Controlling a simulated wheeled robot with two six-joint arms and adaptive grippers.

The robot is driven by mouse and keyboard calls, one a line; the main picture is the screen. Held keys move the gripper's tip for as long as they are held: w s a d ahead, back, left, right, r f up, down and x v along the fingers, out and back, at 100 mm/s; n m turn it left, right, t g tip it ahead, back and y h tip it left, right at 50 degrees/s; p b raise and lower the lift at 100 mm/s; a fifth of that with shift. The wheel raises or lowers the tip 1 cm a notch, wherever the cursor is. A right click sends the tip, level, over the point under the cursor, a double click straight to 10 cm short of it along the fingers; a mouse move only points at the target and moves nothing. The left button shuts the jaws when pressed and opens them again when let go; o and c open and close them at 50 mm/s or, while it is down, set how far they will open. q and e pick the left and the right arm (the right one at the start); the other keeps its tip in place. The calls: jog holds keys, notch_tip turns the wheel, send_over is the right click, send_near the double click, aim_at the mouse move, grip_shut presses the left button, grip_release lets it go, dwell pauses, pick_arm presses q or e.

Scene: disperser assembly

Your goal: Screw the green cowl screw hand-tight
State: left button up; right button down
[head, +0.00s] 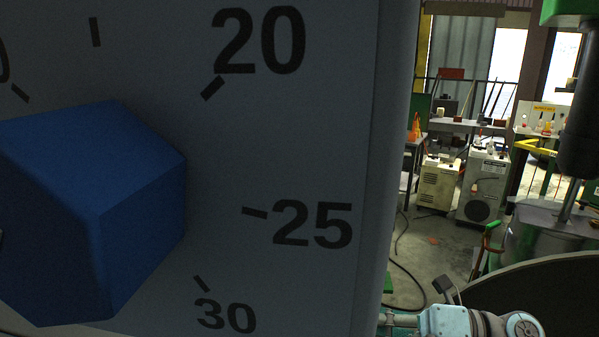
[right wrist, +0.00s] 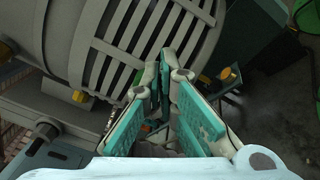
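I cannot make out the green cowl screw in either view. In the right wrist view my right gripper (right wrist: 160,75) has two teal-padded fingers that come close together at the tips, in front of a grey slatted cowl (right wrist: 125,40). Whether the tips hold anything is hidden. My left gripper is in neither view.
A large grey dial panel (head: 300,130) with a blue hexagonal knob (head: 95,210) fills most of the head view. At the right are a dark cylinder (head: 580,130) and a metal vessel (head: 540,245). Workshop floor and cabinets (head: 483,188) lie behind.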

jog(key=v, duration=0.3)
jog(key=shift+s+d, duration=0.1)
jog(key=shift+s, duration=0.05)
jog(key=a+r+p, duration=0.2)
jog(key=a, duration=0.3)
jog(key=shift+s+a+p, duration=0.3)
jog(key=shift+s+a, duration=0.05)
jog(key=shift+a, duration=0.05)
jog(key=shift+f+b, duration=0.2)
jog(key=shift+b, duration=0.1)
dwell(0.5)
